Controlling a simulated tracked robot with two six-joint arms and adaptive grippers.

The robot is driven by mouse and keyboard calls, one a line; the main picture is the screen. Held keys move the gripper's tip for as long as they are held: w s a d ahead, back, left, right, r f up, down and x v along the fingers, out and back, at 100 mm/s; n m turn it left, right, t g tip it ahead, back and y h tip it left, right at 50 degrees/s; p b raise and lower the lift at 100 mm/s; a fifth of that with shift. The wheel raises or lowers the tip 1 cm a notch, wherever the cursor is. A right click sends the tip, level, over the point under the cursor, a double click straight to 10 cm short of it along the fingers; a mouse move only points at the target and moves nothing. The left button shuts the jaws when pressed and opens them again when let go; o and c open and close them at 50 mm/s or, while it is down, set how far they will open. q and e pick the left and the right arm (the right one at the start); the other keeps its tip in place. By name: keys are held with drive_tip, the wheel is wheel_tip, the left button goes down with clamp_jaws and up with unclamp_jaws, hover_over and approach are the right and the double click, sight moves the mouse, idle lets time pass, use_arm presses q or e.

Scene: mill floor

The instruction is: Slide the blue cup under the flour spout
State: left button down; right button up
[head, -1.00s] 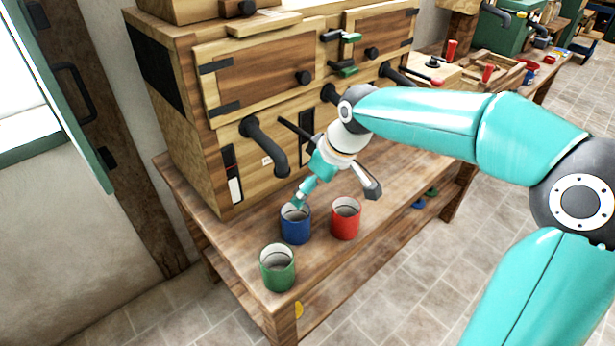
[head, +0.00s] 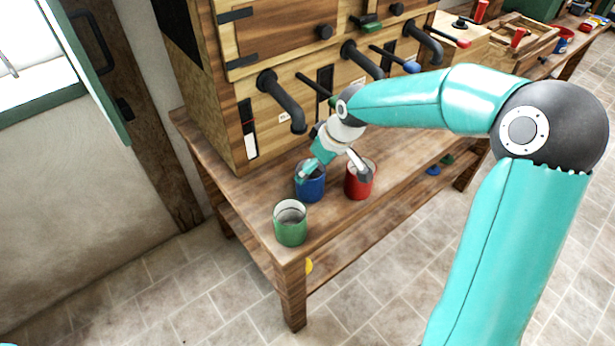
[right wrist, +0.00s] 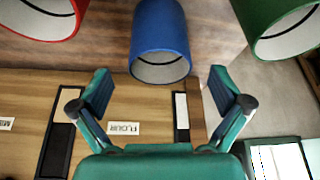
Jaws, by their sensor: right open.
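The blue cup (head: 311,187) stands upright on the wooden bench between the green and red cups. It fills the top middle of the right wrist view (right wrist: 160,28). My right gripper (head: 333,170) is open over the bench at the blue cup. In the right wrist view its fingers (right wrist: 160,84) are spread either side of the cup's rim line, with nothing held. The flour spout (head: 282,98) appears to be the leftmost dark pipe on the cabinet, behind the blue cup. A FLOUR label (right wrist: 124,128) shows in the right wrist view. My left gripper is not in view.
A red cup (head: 359,184) stands close right of the blue cup, beside my gripper's grey finger. A green cup (head: 290,226) stands at the bench's near left corner. More spouts (head: 362,58) line the wooden cabinet (head: 300,78). The bench (head: 330,215) has a narrow front strip.

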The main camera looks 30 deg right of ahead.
sight(313, 190)
drive_tip(key=x, duration=0.7)
drive_tip(key=shift+w, duration=0.1)
drive_tip(key=c, duration=1.3)
